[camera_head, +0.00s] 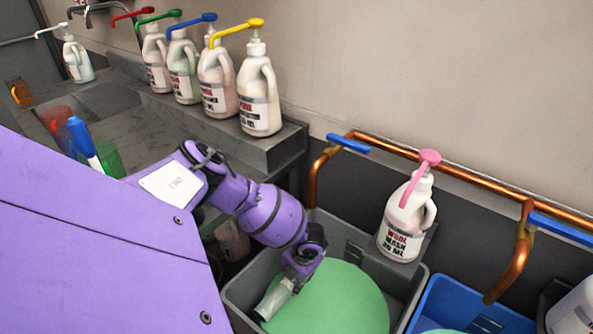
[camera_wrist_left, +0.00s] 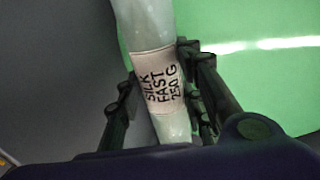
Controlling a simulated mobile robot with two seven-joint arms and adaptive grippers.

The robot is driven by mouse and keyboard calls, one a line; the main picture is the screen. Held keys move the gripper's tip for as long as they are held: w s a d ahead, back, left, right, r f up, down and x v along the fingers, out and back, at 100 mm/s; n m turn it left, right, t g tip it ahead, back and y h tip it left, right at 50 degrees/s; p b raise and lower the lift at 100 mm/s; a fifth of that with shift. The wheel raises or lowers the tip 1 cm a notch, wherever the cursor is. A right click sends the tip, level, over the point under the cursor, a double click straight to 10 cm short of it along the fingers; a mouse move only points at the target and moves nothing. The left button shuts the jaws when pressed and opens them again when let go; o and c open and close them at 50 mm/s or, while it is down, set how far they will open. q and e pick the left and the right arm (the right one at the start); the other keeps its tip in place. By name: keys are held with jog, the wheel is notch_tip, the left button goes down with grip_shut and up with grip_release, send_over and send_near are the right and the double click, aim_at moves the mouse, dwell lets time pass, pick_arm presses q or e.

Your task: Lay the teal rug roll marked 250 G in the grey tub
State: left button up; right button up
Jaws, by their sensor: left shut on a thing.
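The rug roll (camera_head: 272,300) is a pale teal tube. In the left wrist view its white label (camera_wrist_left: 158,82) reads SILK FAST 250 G. My left gripper (camera_head: 292,277) is shut around it, with a finger on each side of the label. The grey tub (camera_head: 240,278) stands at bottom centre and holds a round green surface (camera_head: 335,300). The roll is over the tub's left part, tilted in the head view, near the inner wall. I cannot tell whether it touches the green surface. My right gripper is not in view.
A blue tub (camera_head: 440,292) stands to the right of the grey one. A pink-topped wool wash bottle (camera_head: 405,225) stands behind the grey tub. Copper pipes (camera_head: 400,153) run along the wall. Several pump bottles (camera_head: 260,95) line a ledge at the back left.

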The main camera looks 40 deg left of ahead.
pick_arm(q)
jog(key=b+x, duration=0.1)
jog(key=x, duration=0.2)
jog(key=d+b+x, duration=0.1)
jog(key=b+x, duration=0.1)
jog(key=x, duration=0.1)
jog(key=shift+d+f, duration=0.15)
jog(key=shift+f, duration=0.1)
jog(key=shift+f+b, duration=0.45)
jog(key=shift+f, duration=0.05)
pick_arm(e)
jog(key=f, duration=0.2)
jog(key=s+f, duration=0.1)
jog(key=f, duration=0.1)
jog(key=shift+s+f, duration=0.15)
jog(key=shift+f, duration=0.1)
pick_arm(q)
jog(key=shift+f, duration=0.15)
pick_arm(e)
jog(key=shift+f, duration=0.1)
pick_arm(q)
jog(key=shift+f, duration=0.1)
jog(key=o, duration=1.4)
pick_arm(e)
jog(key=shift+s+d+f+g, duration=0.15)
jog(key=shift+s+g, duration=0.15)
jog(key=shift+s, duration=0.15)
